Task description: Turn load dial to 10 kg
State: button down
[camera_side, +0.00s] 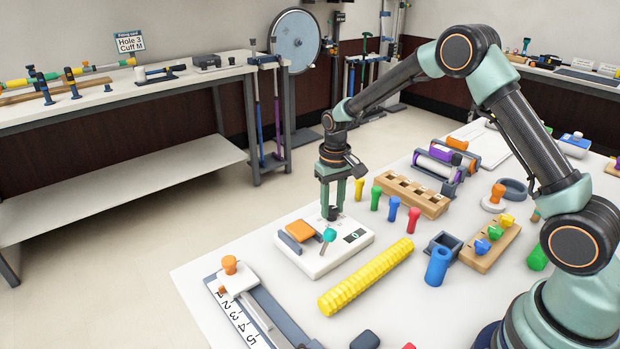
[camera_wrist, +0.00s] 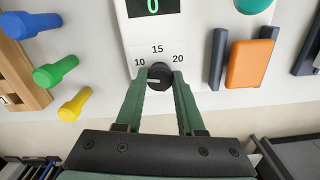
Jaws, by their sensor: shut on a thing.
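The load dial (camera_wrist: 160,77) is a small black knob with a white mark on a white console (camera_wrist: 195,50). The numbers 10, 15 and 20 are printed around its far side in the wrist view. The white mark lies on the dial's left part, pointing roughly left, on the 10 side. My gripper (camera_wrist: 159,74) has its green fingers on either side of the dial, closed on it.
The console carries a display (camera_wrist: 152,7) reading 0, an orange pad (camera_wrist: 250,63) and a teal knob (camera_side: 329,235). A yellow ribbed roll (camera_side: 366,278) lies in front. Several coloured pegs (camera_side: 393,208) stand to the right, and a numbered slide (camera_side: 250,305) lies at front left.

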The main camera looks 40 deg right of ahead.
aim_at(332, 209)
jog(key=shift+r+m, duration=0.1)
jog(key=shift+m, duration=1.6)
jog(key=c, duration=0.5)
grip_release()
jog(key=shift+r, duration=6.05)
